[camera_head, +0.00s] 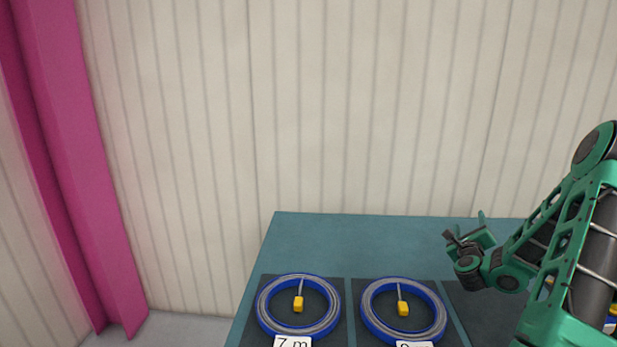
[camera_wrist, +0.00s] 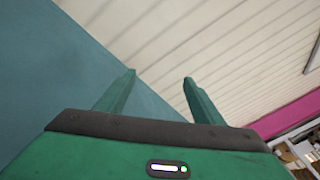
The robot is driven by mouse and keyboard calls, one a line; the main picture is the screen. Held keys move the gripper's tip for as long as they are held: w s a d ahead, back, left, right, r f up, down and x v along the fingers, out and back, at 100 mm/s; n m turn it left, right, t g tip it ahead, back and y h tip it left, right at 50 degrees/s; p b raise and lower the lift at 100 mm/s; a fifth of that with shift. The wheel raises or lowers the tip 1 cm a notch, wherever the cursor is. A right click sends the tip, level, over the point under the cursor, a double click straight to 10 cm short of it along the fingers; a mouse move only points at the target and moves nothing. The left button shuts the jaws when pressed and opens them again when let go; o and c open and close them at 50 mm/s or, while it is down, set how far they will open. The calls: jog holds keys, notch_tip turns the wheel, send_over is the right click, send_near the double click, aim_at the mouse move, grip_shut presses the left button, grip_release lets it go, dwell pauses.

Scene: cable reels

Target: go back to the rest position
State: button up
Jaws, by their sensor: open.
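My gripper (camera_head: 466,238) is at the right of the head view, raised over the teal table (camera_head: 340,235) near its far side. In the wrist view its two green fingers (camera_wrist: 159,85) stand apart with nothing between them. Beyond them the wrist view shows the teal table surface (camera_wrist: 40,70) and the pale wall (camera_wrist: 220,45). My green arm comes in from the right edge of the head view and hides part of the table.
Two blue cable reels with yellow ends lie on dark mats, the left reel (camera_head: 261,303) by a "7 m" label (camera_head: 293,341), the right reel (camera_head: 365,318) by a cut-off label. A ribbed wall (camera_head: 350,110) stands behind the table. A magenta post (camera_head: 75,150) is at left.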

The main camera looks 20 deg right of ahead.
jog(key=w+a+n+t+y, duration=0.1)
jog(key=w+a+n+y, duration=0.2)
jog(key=a+n, duration=0.25)
jog(key=w+a+n+t+y, duration=0.1)
jog(key=w+a+n+y, duration=0.25)
jog(key=a+n, duration=0.2)
jog(key=s+a+f+n+g+y, duration=0.1)
jog(key=s+a+n+g+y, duration=0.35)
jog(key=a+n, duration=0.45)
jog(key=s+a+r+n+g, duration=0.1)
jog(key=s+a+n+g, duration=0.3)
jog(key=s, duration=0.7)
jog(key=shift+s+a+n, duration=0.25)
jog(key=shift+a+n, duration=0.05)
jog(key=shift+a, duration=0.9)
jog(key=s+a+r+n+g, duration=0.1)
jog(key=s+a+g, duration=0.1)
jog(key=s, duration=0.6)
jog(key=s+a+r+n+g+y, duration=0.1)
jog(key=s+a+r+n+g, duration=0.1)
jog(key=s, duration=0.6)
jog(key=s+a+r+n+g+y, duration=0.1)
jog(key=s+a+g, duration=0.1)
jog(key=s+a, duration=0.2)
jog(key=shift+s+r+n+g, duration=0.15)
jog(key=shift+s+n+g, duration=0.15)
jog(key=shift+s, duration=1.6)
jog(key=shift+c, duration=0.3)
